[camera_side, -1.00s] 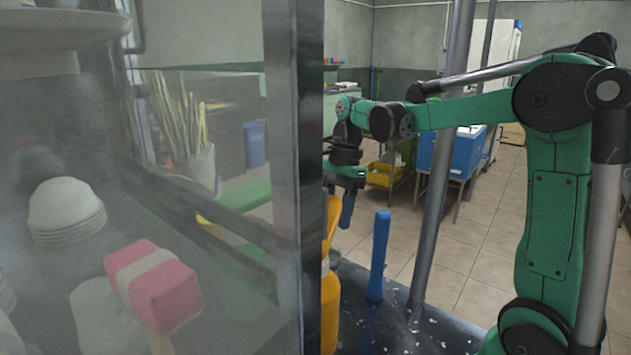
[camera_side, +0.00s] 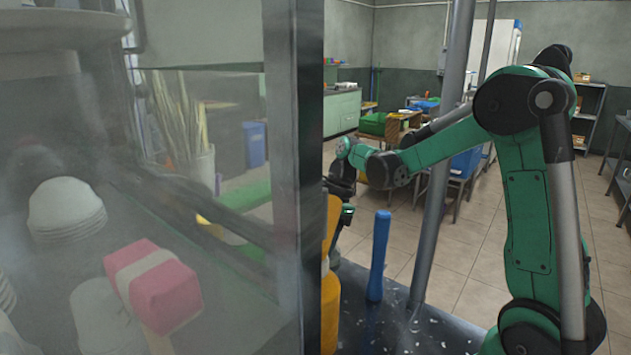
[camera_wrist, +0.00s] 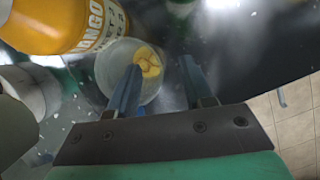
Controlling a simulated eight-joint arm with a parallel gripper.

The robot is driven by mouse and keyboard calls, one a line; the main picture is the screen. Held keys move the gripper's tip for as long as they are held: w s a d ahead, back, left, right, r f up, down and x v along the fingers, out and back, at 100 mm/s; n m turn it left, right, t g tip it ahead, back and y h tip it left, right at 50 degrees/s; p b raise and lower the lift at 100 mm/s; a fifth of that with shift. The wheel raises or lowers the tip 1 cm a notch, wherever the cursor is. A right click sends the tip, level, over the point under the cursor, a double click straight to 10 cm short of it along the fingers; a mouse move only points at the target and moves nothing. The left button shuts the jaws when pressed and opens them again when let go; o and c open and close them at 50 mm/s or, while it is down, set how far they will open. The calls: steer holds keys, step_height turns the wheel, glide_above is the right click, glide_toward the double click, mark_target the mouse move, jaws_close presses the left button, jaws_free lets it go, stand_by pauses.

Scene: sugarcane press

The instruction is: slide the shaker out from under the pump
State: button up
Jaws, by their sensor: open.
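A clear round cup with yellow contents, which looks like the shaker (camera_wrist: 113,58), stands beside an orange MANGO bottle (camera_wrist: 75,22) in the wrist view. My gripper (camera_wrist: 160,64) is open, its two blue fingers apart. The left finger overlaps the cup in the picture and the right finger is to the right of it; I cannot tell whether either touches. In the side view my gripper (camera_side: 346,212) is low behind the yellow-orange bottle (camera_side: 330,305), its fingers hidden. The shaker is not clearly visible there. No pump head can be made out in either view.
A blue upright handle (camera_side: 379,255) stands on the dark speckled counter (camera_side: 395,325), near a steel pole (camera_side: 433,200). A cloudy glass panel (camera_side: 230,290) with a dark post fills the left. White containers (camera_wrist: 40,85) stand left of the cup in the wrist view.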

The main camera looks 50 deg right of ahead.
steer(key=shift+x, duration=0.8)
jaws_close()
stand_by(0.9)
